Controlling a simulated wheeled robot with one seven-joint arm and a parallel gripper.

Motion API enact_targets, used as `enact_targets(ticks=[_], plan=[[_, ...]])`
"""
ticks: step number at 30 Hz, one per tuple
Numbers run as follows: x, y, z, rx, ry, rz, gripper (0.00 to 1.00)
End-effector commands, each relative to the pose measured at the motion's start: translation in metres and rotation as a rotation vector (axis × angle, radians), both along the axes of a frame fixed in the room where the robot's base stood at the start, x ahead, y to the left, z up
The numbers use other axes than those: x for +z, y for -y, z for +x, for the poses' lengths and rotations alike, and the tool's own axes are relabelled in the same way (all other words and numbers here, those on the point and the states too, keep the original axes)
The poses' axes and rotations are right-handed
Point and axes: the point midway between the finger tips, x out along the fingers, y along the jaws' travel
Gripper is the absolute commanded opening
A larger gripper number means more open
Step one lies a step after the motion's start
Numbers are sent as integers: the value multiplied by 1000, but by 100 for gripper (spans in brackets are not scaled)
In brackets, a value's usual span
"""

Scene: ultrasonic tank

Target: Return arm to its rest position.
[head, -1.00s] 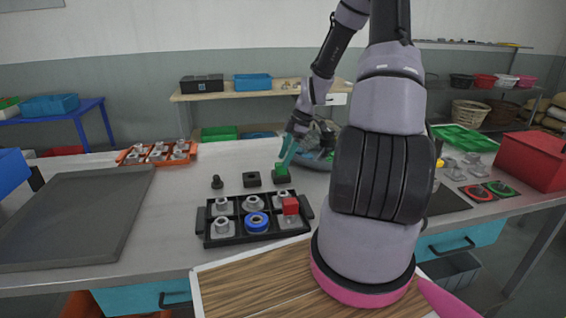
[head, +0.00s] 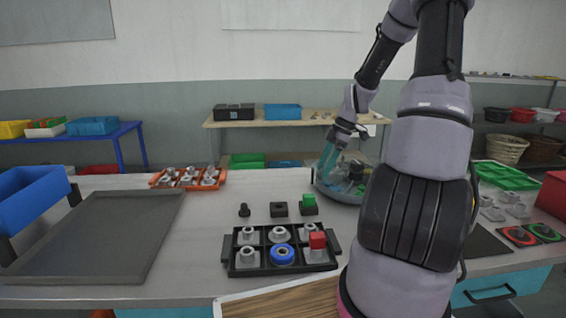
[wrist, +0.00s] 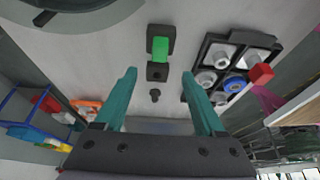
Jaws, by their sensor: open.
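My gripper (wrist: 160,100) is open, with two teal fingers apart and nothing between them in the wrist view. In the head view my gripper (head: 328,160) is raised over the bench at the left rim of a round grey basin (head: 338,195), partly overlapping it. My arm hides much of the right side of the bench. A green block (head: 309,200) sits on a dark square base behind the black tray (head: 230,262). The green block also shows beyond the fingers in the wrist view (wrist: 160,48), apart from them.
The black compartment tray holds grey fittings, a blue ring (head: 283,254) and a red cube (head: 317,240). A dark block (head: 279,209) and a small black peg (head: 244,210) stand behind it. An orange tray (head: 158,182) with fittings is at back left. A flat grey tray (head: 100,235) lies left.

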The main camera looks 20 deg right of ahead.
Motion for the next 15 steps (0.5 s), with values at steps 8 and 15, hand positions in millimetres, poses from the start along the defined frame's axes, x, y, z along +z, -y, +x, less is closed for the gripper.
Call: enact_targets(ticks=[8, 15], plan=[[30, -14, -9, -127, -36, -70, 72], [109, -49, -43, -539, -51, -173, 72]])
